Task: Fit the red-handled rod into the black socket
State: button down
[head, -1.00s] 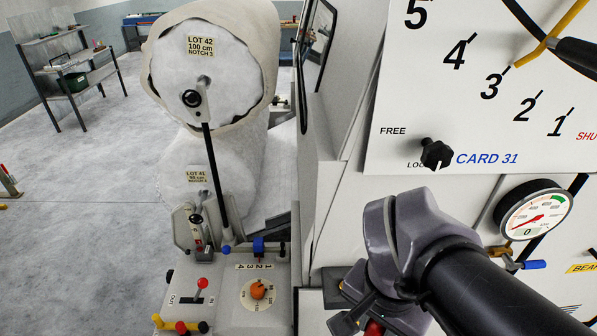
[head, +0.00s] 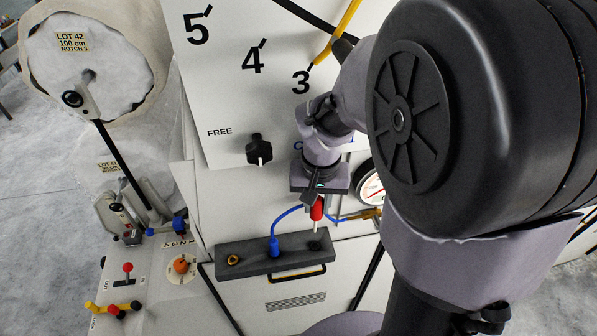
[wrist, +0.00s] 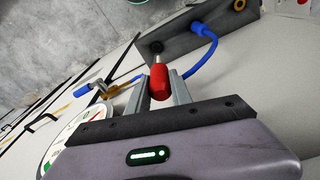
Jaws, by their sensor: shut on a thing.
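My gripper (head: 316,205) is shut on the red-handled rod (head: 317,210) in front of the machine panel. In the wrist view the red handle (wrist: 159,82) sits between the two grey fingers (wrist: 160,92), with its bare metal end pointing away from the gripper. The black socket (head: 314,246) is at the right end of a dark grey block. It also shows in the wrist view (wrist: 155,46), just beyond the rod's tip and nearly in line with it. I cannot tell whether the tip touches the socket.
The dark grey block (head: 255,262) also holds a blue plug (head: 274,247) with a blue cable and a yellow-ringed hole (head: 233,260). The blue cable arches close to the gripper. A black knob (head: 259,149) and a gauge (head: 370,185) are nearby.

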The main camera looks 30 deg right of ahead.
aim_at(317, 221)
jog(key=shift+s+d+f+b, duration=0.15)
jog(key=shift+d+f+b, duration=0.15)
jog(key=shift+f+b, duration=0.2)
notch_tip(317, 221, down, 4)
jog(key=b, duration=0.4)
jog(key=shift+a+f, duration=0.15)
jog(key=shift+f+b, duration=0.35)
jog(key=shift+r, duration=0.1)
jog(key=shift+b, duration=0.4)
dwell(0.6)
jog(key=shift+f+b, duration=0.3)
jog(key=shift+f, duration=0.2)
jog(key=shift+f+b, duration=1.85)
jog(key=shift+f, duration=0.15)
